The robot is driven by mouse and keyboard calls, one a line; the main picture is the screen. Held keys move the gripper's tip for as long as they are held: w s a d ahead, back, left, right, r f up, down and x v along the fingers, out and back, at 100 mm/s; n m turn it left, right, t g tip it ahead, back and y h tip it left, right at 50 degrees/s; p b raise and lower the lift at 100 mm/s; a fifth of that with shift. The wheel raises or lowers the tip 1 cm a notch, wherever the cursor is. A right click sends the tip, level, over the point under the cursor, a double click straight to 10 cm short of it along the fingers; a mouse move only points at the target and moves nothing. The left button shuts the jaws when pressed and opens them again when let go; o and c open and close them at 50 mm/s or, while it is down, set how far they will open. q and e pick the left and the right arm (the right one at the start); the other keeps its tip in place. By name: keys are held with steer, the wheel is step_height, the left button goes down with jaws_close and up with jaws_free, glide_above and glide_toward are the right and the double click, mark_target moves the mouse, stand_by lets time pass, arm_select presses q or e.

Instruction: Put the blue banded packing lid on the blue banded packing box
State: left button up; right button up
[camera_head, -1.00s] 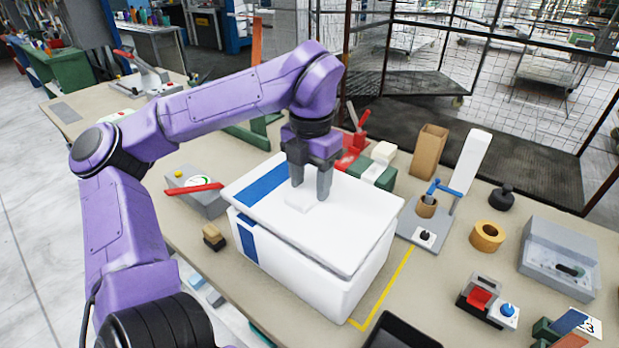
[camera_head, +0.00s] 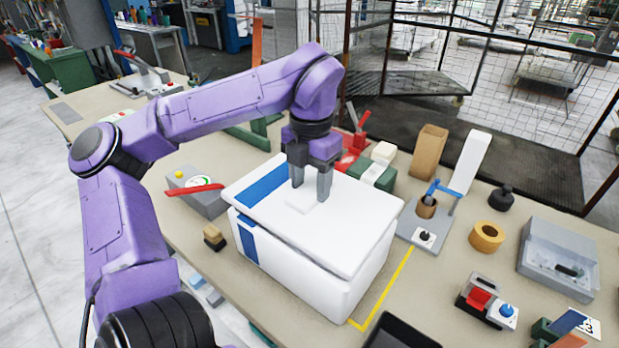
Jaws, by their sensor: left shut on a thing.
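The white packing lid (camera_head: 345,223) with a blue band (camera_head: 263,186) lies over the top of the white packing box (camera_head: 318,282), whose blue band (camera_head: 246,240) shows on its left end. The two blue bands are on the same side. A dark gap shows between lid and box along the front, so I cannot tell whether the lid is fully seated. My left gripper (camera_head: 311,194) points down at the middle of the lid and is shut on its raised white grip. The box's far sides are hidden. My right gripper is not in view.
A grey device with a red lever (camera_head: 194,189) stands left of the box, with a small brush (camera_head: 214,237) nearby. Right of it are a grey stand (camera_head: 423,233), a tape roll (camera_head: 487,236) and a black tray (camera_head: 402,332). A yellow line (camera_head: 388,290) runs along the box's right side.

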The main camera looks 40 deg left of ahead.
mark_target(311, 189)
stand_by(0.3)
arm_select(q)
steer(key=shift+f+b, duration=0.95)
steer(key=shift+f, duration=0.5)
steer(key=o, duration=1.2)
step_height(311, 189, up, 11)
steer(key=shift+w+f, duration=0.1)
steer(key=shift+f, duration=0.1)
